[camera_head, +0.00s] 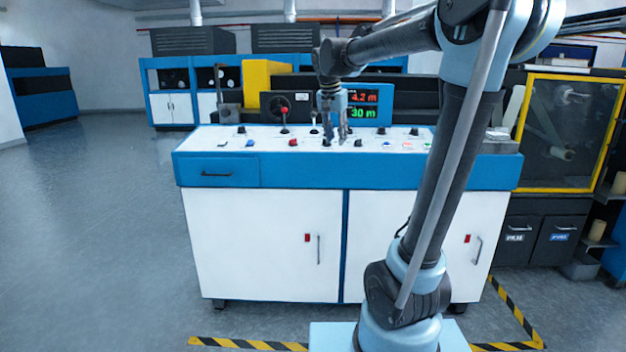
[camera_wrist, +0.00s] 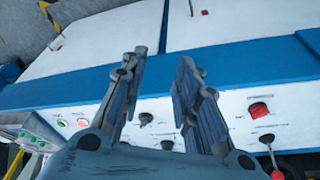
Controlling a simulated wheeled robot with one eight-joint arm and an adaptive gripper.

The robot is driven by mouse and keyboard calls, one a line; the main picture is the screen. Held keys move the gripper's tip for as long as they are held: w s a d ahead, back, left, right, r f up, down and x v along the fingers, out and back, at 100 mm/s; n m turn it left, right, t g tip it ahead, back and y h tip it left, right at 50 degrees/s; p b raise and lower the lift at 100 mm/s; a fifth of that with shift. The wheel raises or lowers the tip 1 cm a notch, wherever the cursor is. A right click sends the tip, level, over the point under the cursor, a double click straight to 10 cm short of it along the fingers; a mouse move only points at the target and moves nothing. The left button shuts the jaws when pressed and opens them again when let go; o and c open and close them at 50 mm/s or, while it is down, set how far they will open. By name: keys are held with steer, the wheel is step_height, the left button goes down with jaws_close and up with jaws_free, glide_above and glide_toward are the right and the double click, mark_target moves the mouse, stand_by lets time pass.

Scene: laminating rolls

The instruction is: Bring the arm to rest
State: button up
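My gripper (camera_head: 334,137) hangs pointing down over the white top of the control console (camera_head: 262,225) in the head view. In the wrist view its two fingers (camera_wrist: 165,65) stand apart with nothing between them, so it is open and empty. Black knobs on the panel show between and below the fingers in the wrist view. A red knob (camera_wrist: 259,110) lies to the right of the fingers there. Whether the fingertips touch the panel cannot be told. My arm reaches from the right of the head view across to the console.
A red-tipped lever (camera_head: 284,112) rises from the panel left of my gripper. A display (camera_head: 363,103) with red and green digits stands right behind it. A yellow-framed cabinet (camera_head: 572,80) is at the right. Open floor (camera_head: 90,220) lies to the left.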

steer(key=s+d+f+n, duration=0.3)
steer(key=s+d+f, duration=0.2)
steer(key=s+f, duration=0.8)
steer(key=s+d+f+n+y, duration=0.1)
steer(key=s+d+f+n, duration=0.2)
steer(key=s+f, duration=1)
steer(key=s+d, duration=0.3)
steer(key=s, duration=0.2)
steer(key=shift+d+f+g+y, duration=0.2)
steer(key=shift+f+g+y, duration=0.1)
steer(key=shift+g, duration=0.1)
steer(key=shift+w+f, duration=0.2)
steer(key=shift+w, duration=0.3)
steer(key=shift+o, duration=0.5)
steer(key=shift+s, duration=0.15)
